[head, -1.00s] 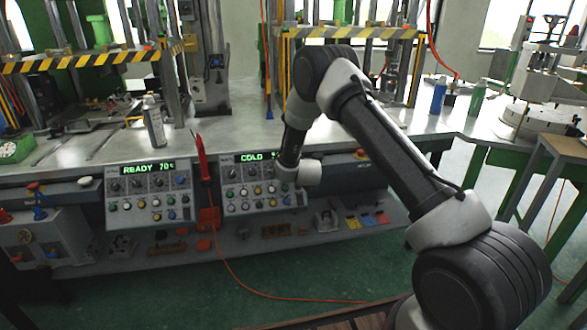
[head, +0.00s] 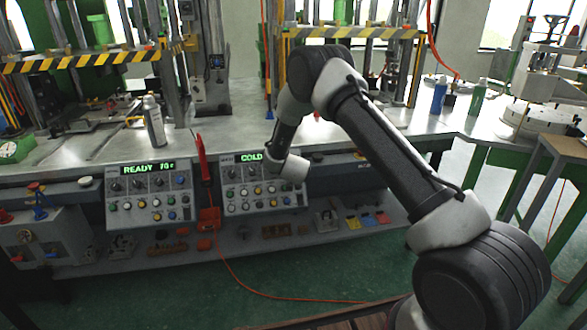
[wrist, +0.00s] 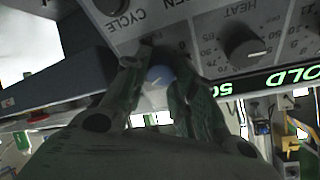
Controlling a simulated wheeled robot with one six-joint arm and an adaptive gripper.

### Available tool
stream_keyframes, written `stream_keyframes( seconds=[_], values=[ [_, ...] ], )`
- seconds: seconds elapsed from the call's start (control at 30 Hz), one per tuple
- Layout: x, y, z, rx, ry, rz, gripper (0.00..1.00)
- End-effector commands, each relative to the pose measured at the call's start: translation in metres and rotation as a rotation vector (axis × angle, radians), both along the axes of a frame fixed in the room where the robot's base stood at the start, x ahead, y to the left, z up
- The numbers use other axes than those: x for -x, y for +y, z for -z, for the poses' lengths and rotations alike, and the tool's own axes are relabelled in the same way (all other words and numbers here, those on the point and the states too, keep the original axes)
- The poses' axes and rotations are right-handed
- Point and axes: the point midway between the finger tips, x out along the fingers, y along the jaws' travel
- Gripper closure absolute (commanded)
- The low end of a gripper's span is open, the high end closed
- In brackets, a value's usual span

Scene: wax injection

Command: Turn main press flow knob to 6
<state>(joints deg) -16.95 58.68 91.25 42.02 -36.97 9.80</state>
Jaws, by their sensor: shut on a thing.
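In the wrist view, my gripper (wrist: 161,60) is at a grey control panel (wrist: 195,22). Its two fingers are shut on a round knob (wrist: 159,76) with a blue face and a pale pointer line. The number the pointer meets cannot be read, because the fingers cover much of the scale around it. A dark HEAT knob (wrist: 244,48) sits to the right, beside the green display (wrist: 275,80). In the head view, the right-hand control panel (head: 262,198) shows COLD on its display, partly behind my wrist. My gripper is hidden there.
Another panel (head: 150,195) to the left reads READY. A red-handled tool (head: 202,160) stands between the panels. An orange cable (head: 260,287) lies on the green floor.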

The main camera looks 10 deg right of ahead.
Motion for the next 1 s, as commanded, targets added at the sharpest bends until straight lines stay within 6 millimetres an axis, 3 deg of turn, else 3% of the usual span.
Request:
stream_keyframes(
  seconds=[0.47,0.5,0.6,1.0],
  values=[
    [0.0011,0.0002,0.0017,-0.012,0.004,0.01,0.97],
    [0.0011,0.0001,0.0016,-0.012,0.004,0.01,0.71],
    [0.001,0.0001,0.0014,-0.012,0.004,0.01,0.53],
    [0.0049,0.0013,-0.0028,-0.011,0.001,0.009,0.52]
  ],
)
